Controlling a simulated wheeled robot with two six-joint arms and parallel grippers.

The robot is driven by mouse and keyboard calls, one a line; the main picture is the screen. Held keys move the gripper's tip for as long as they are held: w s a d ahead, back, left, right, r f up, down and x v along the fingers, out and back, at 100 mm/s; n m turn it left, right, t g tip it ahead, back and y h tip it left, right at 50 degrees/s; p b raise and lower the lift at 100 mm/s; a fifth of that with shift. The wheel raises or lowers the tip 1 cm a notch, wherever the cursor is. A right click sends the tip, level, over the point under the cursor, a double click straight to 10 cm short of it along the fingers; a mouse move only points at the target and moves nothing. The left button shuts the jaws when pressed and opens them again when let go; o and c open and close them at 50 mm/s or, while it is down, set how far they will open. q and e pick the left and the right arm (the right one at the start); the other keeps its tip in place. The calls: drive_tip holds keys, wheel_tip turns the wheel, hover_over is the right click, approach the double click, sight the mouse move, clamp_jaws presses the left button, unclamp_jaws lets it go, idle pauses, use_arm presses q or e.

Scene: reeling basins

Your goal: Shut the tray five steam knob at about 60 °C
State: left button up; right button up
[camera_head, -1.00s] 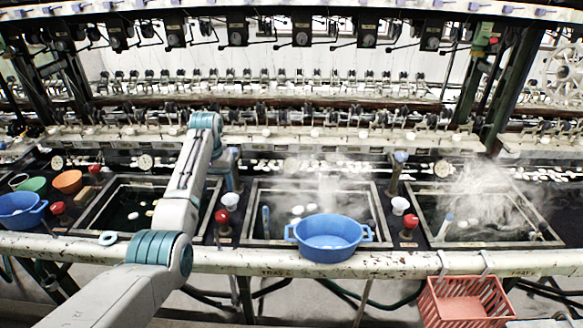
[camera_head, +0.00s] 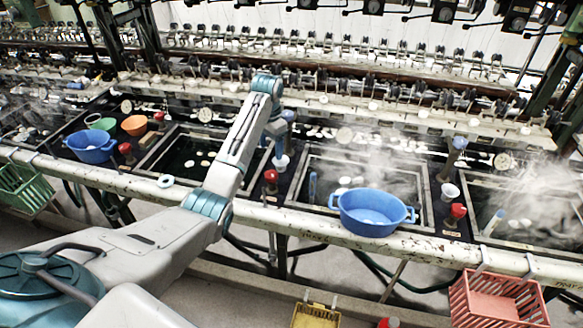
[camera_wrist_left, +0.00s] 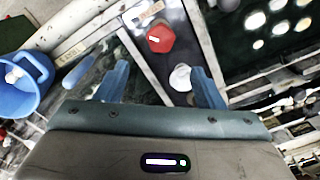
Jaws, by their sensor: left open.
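The nearest steam knob is red (camera_head: 271,180) and stands between two dark water trays, behind the front rail. It also shows in the left wrist view (camera_wrist_left: 160,38). Other red knobs stand at right (camera_head: 458,210) and left (camera_head: 125,150). I cannot read which is tray five's; the rail lettering is too small. My left gripper (camera_head: 284,138) is open, above and behind the nearest knob, close to a white cup (camera_head: 281,162). In the wrist view the cup (camera_wrist_left: 180,78) appears between the blue fingers, the knob beyond, untouched. Round dials (camera_head: 343,134) are unreadable.
A blue two-handled basin (camera_head: 372,212) sits at the front of the steaming middle tray (camera_head: 425,218). Another blue basin (camera_head: 90,146) and green and orange bowls stand left. A red crate (camera_head: 497,300) hangs at the front rail (camera_head: 330,231). Steam blurs the right.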

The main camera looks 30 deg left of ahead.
use_arm(q)
drive_tip(key=p, duration=0.2)
hover_over(273, 173)
wheel_tip(273, 173, down, 5)
drive_tip(key=shift+a+r, duration=0.1)
drive_tip(key=shift+r, duration=0.1)
wheel_tip(273, 173, down, 4)
drive_tip(key=shift+f+p, duration=0.1)
drive_tip(key=shift+p, duration=0.25)
drive_tip(key=shift+f, duration=0.8)
use_arm(e)
drive_tip(key=shift+w+a+r, duration=0.1)
drive_tip(key=shift+w+r, duration=0.2)
drive_tip(key=shift+r, duration=0.5)
drive_tip(key=shift+w+r, duration=0.25)
drive_tip(key=shift+r, duration=0.55)
use_arm(q)
drive_tip(key=c, duration=1)
drive_tip(key=shift+o, duration=0.2)
use_arm(e)
drive_tip(key=shift+w, duration=0.15)
